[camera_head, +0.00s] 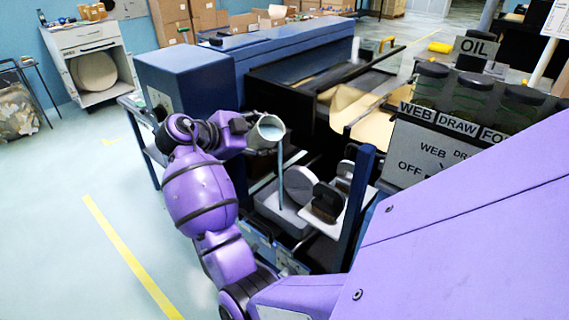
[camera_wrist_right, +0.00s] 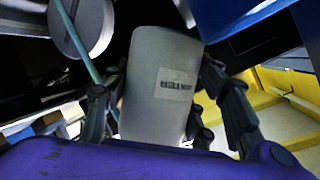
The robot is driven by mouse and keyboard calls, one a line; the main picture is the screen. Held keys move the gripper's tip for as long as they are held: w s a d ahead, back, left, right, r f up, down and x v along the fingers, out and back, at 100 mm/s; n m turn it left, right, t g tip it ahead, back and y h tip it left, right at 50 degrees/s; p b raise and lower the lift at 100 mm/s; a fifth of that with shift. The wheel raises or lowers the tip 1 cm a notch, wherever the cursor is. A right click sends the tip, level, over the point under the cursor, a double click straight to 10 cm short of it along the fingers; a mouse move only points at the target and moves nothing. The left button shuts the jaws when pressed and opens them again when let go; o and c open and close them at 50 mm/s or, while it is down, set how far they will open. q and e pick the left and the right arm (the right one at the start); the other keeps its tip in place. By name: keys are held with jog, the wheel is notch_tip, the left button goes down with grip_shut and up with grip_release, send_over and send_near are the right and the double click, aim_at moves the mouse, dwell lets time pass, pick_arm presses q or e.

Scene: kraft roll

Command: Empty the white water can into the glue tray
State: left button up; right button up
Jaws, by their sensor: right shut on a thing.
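The white can (camera_head: 262,136) is tilted, its mouth towards the head camera with a bluish surface inside. My right gripper (camera_head: 246,135) is shut around it. In the right wrist view the can (camera_wrist_right: 158,100) sits between the fingers (camera_wrist_right: 165,125), a small printed label on its side. A thin blue-green streak, looking like poured water, runs down from its mouth (camera_head: 281,175); it also shows in the wrist view (camera_wrist_right: 78,45). Below are a grey block and round grey disc (camera_head: 286,207). I cannot tell which part is the glue tray. My left gripper is not in view.
The blue machine (camera_head: 260,57) with kraft web (camera_head: 362,113) lies behind. Labelled panels (camera_head: 432,157) and dark-lidded jars (camera_head: 472,97) are further right. Left floor is clear.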

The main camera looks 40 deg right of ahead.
jog(key=shift+s, duration=0.2)
jog(key=shift+w, duration=0.15)
jog(key=shift+m, duration=0.3)
jog(key=shift+s+f+t+b, duration=0.1)
jog(key=shift+s+t+b, duration=0.1)
jog(key=shift+t+b, duration=0.1)
jog(key=shift+w, duration=0.1)
jog(key=shift+a, duration=0.1)
